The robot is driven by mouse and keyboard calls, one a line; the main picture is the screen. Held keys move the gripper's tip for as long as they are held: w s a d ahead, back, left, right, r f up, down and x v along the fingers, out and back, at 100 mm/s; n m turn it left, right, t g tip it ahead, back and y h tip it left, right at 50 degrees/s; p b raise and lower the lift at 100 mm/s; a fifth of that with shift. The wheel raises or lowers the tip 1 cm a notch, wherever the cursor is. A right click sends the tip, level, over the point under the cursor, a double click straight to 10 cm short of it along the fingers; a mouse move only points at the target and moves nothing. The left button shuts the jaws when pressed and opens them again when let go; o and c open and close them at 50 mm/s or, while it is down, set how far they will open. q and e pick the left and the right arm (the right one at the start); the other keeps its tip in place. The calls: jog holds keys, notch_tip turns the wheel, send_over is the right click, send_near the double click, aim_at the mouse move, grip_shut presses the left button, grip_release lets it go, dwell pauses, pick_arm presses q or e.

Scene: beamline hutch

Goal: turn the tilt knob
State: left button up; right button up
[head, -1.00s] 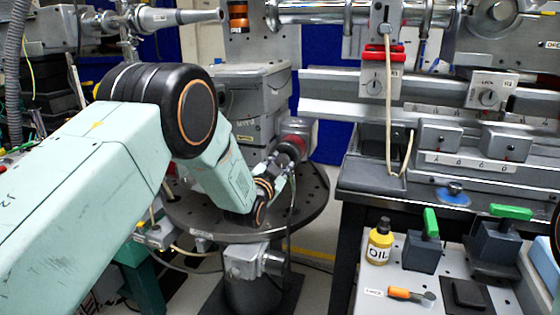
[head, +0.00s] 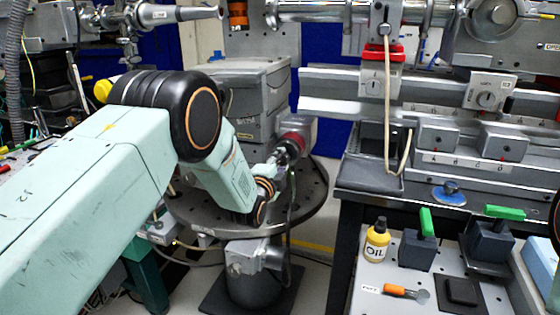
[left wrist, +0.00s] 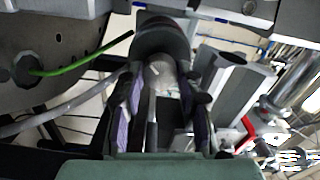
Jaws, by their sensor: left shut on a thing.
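The tilt knob (head: 292,141) is a dark and red round knob on the side of a grey unit above the round table, in the middle of the head view. My left arm reaches in from the left, and my left gripper (head: 280,158) is at the knob's front, shut on it. In the left wrist view the knob (left wrist: 162,36) shows as a dark cylinder with a pale grey front between the two fingers of my left gripper (left wrist: 160,82). The fingers partly hide the knob in the head view. My right gripper is not in view.
The knob's unit stands over a round table (head: 312,205) with holes. A cable hangs close to the gripper. To the right is a bench with an oil bottle (head: 377,240), green-handled blocks (head: 418,250) and an orange-handled tool (head: 400,291). Rails and dial boxes stand behind.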

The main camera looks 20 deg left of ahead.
pick_arm(q)
jog(key=shift+m, duration=0.7)
jog(key=o, duration=1.1)
jog(key=shift+o, duration=0.2)
jog(key=s, duration=1.2)
jog(key=shift+a, duration=0.2)
